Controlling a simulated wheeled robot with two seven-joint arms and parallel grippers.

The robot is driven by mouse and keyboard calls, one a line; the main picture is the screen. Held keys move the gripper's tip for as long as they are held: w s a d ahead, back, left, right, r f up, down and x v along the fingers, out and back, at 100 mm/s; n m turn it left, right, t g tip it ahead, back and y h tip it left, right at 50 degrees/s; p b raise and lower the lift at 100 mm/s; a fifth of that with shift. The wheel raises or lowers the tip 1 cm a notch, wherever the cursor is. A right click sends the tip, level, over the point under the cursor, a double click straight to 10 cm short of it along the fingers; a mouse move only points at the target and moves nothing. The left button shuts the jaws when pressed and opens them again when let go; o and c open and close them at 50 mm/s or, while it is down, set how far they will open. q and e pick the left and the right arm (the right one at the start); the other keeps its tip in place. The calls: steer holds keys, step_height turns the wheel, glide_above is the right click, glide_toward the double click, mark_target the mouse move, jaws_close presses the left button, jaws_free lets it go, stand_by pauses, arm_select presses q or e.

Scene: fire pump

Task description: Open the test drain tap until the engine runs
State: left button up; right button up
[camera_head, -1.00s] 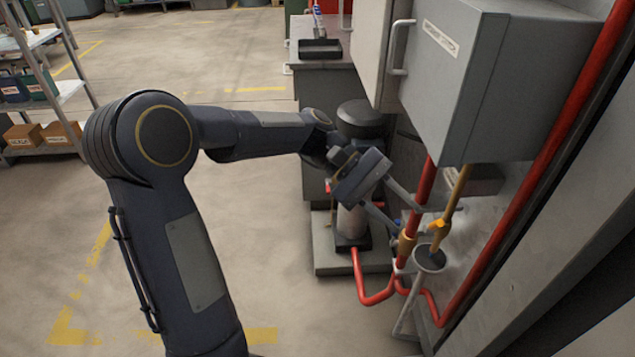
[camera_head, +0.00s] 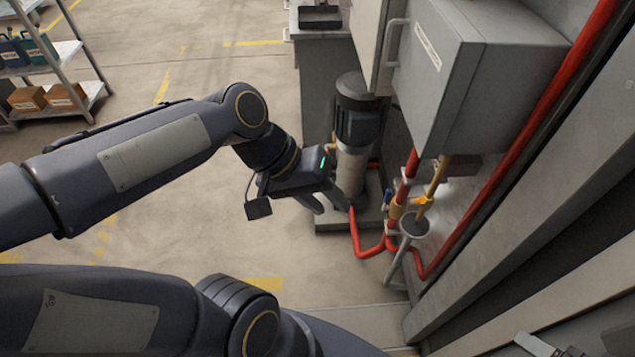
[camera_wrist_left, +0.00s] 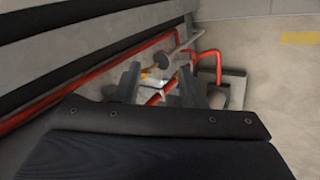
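The tap with the yellow-orange handle (camera_head: 425,201) sits on the brass pipe (camera_head: 437,180) below the grey cabinet, just above a grey funnel (camera_head: 414,227). In the left wrist view the yellow part (camera_wrist_left: 150,72) shows small and blurred beside the funnel (camera_wrist_left: 161,60). How far the tap is turned cannot be told. My left gripper (camera_head: 332,205) is left of the tap, clear of it, near the pump's base. Its two fingers are apart with nothing between them; they also show in the left wrist view (camera_wrist_left: 158,86). My right gripper is not in view.
A blue-handled valve (camera_head: 388,198) is on the red pipe (camera_head: 357,235) just left of the tap. The dark-topped pump (camera_head: 356,120) stands behind my left gripper. The grey cabinet (camera_head: 470,75) overhangs the pipes. Open floor lies left; a shelf (camera_head: 70,50) stands farther off.

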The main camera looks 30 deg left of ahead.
mark_target(419, 202)
arm_select(q)
steer(key=shift+s+a+r+t+y+p, duration=0.3)
steer(key=shift+s+r+p, duration=0.05)
steer(key=shift+s, duration=0.3)
